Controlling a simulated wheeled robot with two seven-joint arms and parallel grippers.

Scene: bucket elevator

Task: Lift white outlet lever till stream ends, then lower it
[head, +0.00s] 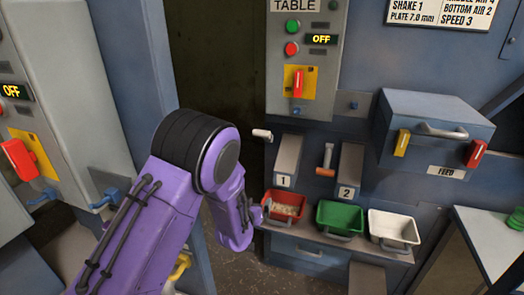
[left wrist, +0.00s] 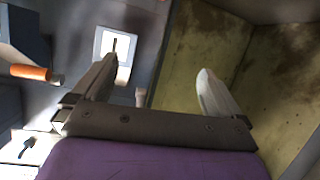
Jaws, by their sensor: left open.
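The white outlet lever (head: 262,134) sticks out to the left of outlet chute 1 (head: 287,160). The red bin (head: 283,204) under that chute holds pale grain; I cannot make out a falling stream. My left arm reaches in from the left, with its wrist low beside the red bin; its fingers cannot be made out in the head view. In the left wrist view my left gripper (left wrist: 158,68) is open, its two fingers wide apart. A small pale peg (left wrist: 140,97) shows between them, perhaps the white lever. Nothing is gripped. My right gripper is out of view.
An orange lever (head: 326,158) stands between chutes 1 and 2 and appears at the left in the wrist view (left wrist: 28,72). A green bin (head: 340,217) and a white bin (head: 394,228) stand right of the red one. A feed box (head: 435,125) juts out at right.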

